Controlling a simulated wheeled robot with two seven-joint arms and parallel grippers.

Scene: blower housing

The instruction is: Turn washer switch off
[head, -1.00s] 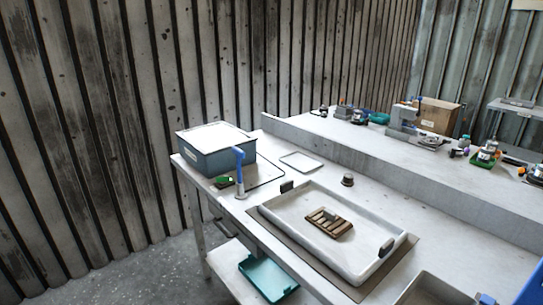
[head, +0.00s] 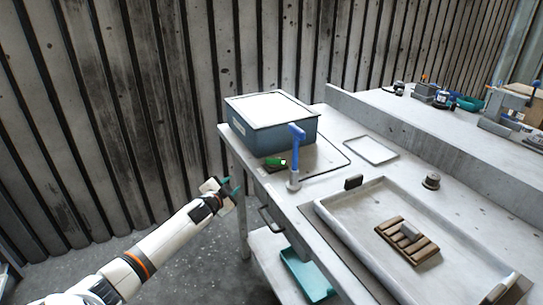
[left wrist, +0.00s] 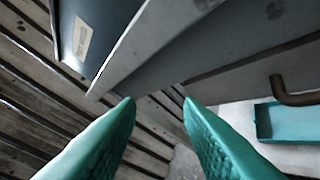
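The washer is a blue-grey box (head: 290,136) with a white lid at the far left corner of the workbench. A small green switch (head: 275,162) sits low in front of it, near the foot of a blue-handled lever on a pale post (head: 296,158). My left gripper (head: 232,188) is open and empty, off the left edge of the bench and in front of the box corner. In the left wrist view its two teal fingers (left wrist: 160,103) stand apart, with the box's lower side (left wrist: 95,30) above them. The switch is not visible there. My right gripper is not in view.
The bench edge and a drawer handle (head: 268,220) are close to my left arm. A teal bin (head: 305,275) sits on the lower shelf. A white tray (head: 345,215) holds a wooden rack (head: 407,241). Floor left of the bench is clear.

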